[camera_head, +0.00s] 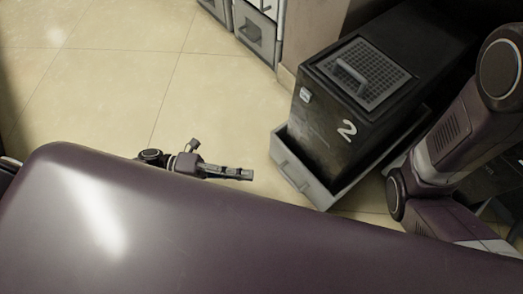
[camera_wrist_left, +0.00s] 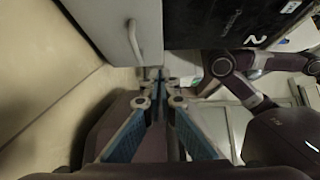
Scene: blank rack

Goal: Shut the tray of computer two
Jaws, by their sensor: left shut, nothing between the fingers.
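Computer two is a black case (camera_head: 340,125) with a white 2 on its side and a mesh panel with a handle on top. It stands in a grey tray (camera_head: 312,188) that sticks out from the rack over the floor. The tray's front has a handle. In the left wrist view the tray front (camera_wrist_left: 105,25) is close, and the black case (camera_wrist_left: 220,25) is behind it. My left gripper (camera_head: 250,175) is shut and empty, left of the tray front and apart from it in the head view. Its fingertips (camera_wrist_left: 158,75) are near the tray front in the wrist view. My right gripper is not seen.
Grey drawers with handles (camera_head: 256,30) stand at the top, left of the rack. The tiled floor (camera_head: 100,90) is clear on the left. My right arm is to the right of the computer. My own body covers the lower part of the head view.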

